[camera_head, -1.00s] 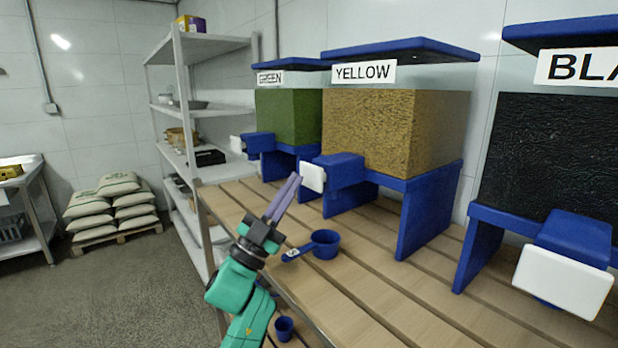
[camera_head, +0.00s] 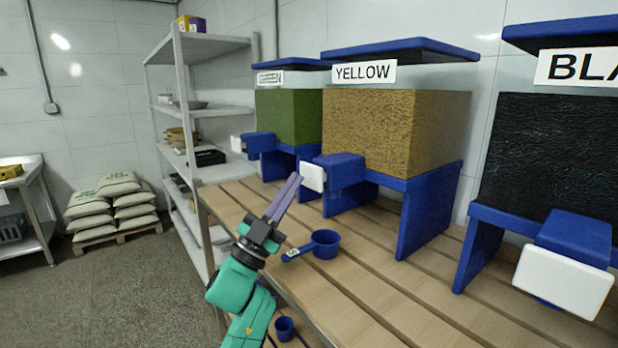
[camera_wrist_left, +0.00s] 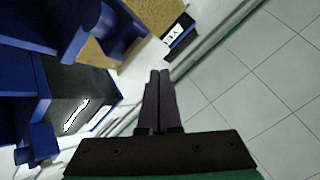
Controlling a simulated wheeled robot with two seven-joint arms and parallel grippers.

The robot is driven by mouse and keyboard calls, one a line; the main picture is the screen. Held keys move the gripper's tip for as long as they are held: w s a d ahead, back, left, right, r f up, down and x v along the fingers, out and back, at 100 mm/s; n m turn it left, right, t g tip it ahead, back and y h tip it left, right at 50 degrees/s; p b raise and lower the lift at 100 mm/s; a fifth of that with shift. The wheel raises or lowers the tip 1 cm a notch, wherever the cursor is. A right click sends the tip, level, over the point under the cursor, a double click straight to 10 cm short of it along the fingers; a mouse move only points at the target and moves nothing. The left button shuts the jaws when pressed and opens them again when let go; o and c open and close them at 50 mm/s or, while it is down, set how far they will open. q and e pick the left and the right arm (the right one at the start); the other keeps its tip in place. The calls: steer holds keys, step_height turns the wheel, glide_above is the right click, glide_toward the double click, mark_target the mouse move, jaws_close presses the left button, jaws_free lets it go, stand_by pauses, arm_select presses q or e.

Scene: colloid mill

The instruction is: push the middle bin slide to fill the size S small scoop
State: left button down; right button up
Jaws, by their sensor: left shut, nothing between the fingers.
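The middle bin is the YELLOW bin (camera_head: 390,130), full of tan grain on a blue stand. Its blue slide (camera_head: 342,170) with a white front plate (camera_head: 312,177) sticks out toward the left. A blue scoop (camera_head: 326,243) with a size label on its handle lies on the slatted table, in front of the bin and not under the slide. My left gripper (camera_head: 296,178) is shut and empty, its fingers pointing up close to the white plate; I cannot tell whether they touch. It also shows in the left wrist view (camera_wrist_left: 159,75). My right gripper is not in view.
The green bin (camera_head: 289,118) stands to the left and the black bin (camera_head: 545,150) to the right. A smaller blue scoop (camera_head: 285,327) lies low near the table's front. A metal shelf (camera_head: 195,160) stands beyond the table's left end.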

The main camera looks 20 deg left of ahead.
arm_select(q)
steer(key=shift+w+d, duration=0.2)
steer(key=shift+w, duration=0.15)
steer(key=shift+w+d, duration=0.1)
steer(key=shift+w, duration=0.05)
stand_by(0.3)
steer(key=shift+w+d+b, duration=0.3)
steer(key=shift+w+d, duration=0.05)
steer(key=shift+w, duration=0.3)
stand_by(0.8)
stand_by(0.3)
steer(key=shift+s+a, duration=0.35)
steer(key=shift+s, duration=0.25)
steer(key=shift+s+a, duration=0.3)
steer(key=shift+s, duration=0.25)
steer(key=shift+s+a, duration=0.4)
steer(key=shift+s, duration=0.3)
steer(key=shift+s+a, duration=0.45)
steer(key=shift+s, duration=0.3)
steer(key=shift+s+a, duration=0.4)
steer(key=shift+s, duration=0.3)
